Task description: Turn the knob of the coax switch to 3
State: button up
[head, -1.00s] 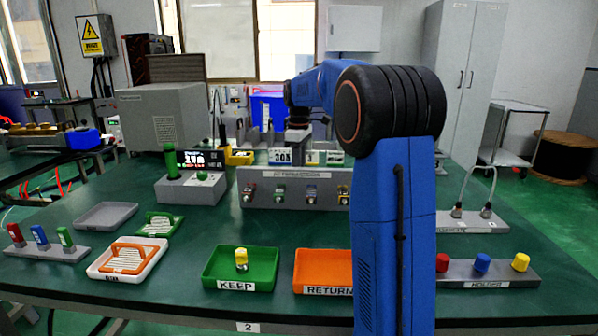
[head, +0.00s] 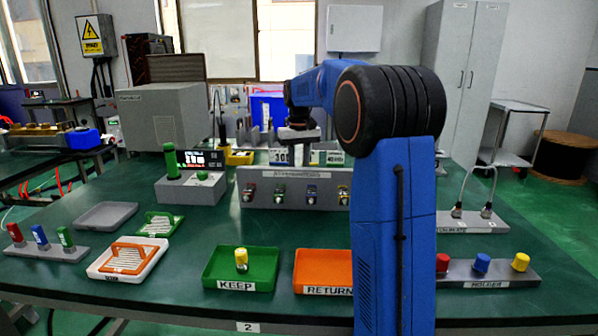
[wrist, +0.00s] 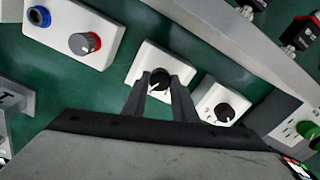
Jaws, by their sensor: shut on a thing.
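In the wrist view, a white box carries a black knob (wrist: 160,80) on its face. My gripper (wrist: 160,76) reaches over this box, its two grey fingers on either side of the knob and closed on it. A light mark shows on the knob, but the number it points to cannot be read. A second white box with a similar black knob (wrist: 224,112) stands to the right, apart from my fingers. In the head view my gripper end (head: 298,134) is at the back of the table, and the held knob is hidden there.
A white box with a red-ringed grey knob (wrist: 84,43) and a blue socket is at upper left in the wrist view. In the head view, the attenuator rack (head: 262,174) stands in front of my gripper. A green KEEP tray (head: 210,270) and orange RETURN tray (head: 320,268) lie nearer.

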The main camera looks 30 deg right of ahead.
jog(key=m, duration=0.4)
jog(key=shift+m, duration=0.4)
dwell(0.4)
jog(key=o, duration=1)
jog(key=shift+o, duration=0.2)
notch_tip(320, 180, up, 17)
jog(key=shift+r, duration=0.2)
